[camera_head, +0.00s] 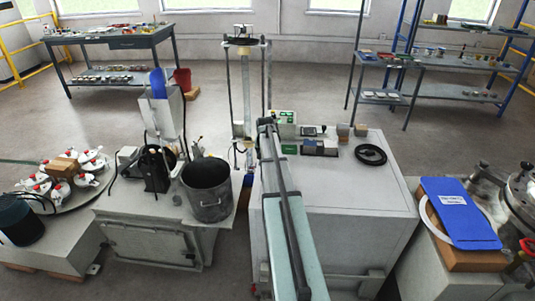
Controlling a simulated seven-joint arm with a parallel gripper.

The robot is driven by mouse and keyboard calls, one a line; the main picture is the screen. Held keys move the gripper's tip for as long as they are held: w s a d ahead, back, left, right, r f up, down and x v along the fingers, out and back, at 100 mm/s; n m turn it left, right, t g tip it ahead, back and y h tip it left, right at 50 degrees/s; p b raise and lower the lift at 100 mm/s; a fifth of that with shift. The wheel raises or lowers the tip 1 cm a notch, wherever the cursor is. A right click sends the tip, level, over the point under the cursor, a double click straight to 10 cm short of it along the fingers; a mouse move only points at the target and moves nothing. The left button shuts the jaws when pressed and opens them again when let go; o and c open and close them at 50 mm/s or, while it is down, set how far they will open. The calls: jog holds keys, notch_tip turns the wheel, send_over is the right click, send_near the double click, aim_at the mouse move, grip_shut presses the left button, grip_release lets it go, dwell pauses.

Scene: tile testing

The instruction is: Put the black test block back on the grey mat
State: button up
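A small dark block (309,147) lies in a short row near the back edge of the white-topped cabinet (345,190). It may be the black test block, but it is too small to be sure. A blue-grey block (329,149) is beside it on the right, and a flat green piece (289,149) is on its left. I cannot make out a separate grey mat under this row. What seems to be my arm runs up from the bottom middle to a dark end (266,124) left of the row. No fingers or held object can be made out there.
A black ring (370,155) lies to the right of the row. Tan blocks (343,130) and a device with a green display (285,118) stand behind it. A dark pot (207,190) stands on the left bench. The cabinet's front right top is clear.

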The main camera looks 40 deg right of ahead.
jog(key=shift+f, duration=0.2)
jog(key=o, duration=1.6)
jog(key=shift+c, duration=0.2)
jog(key=shift+o, duration=0.2)
jog(key=shift+r, duration=3)
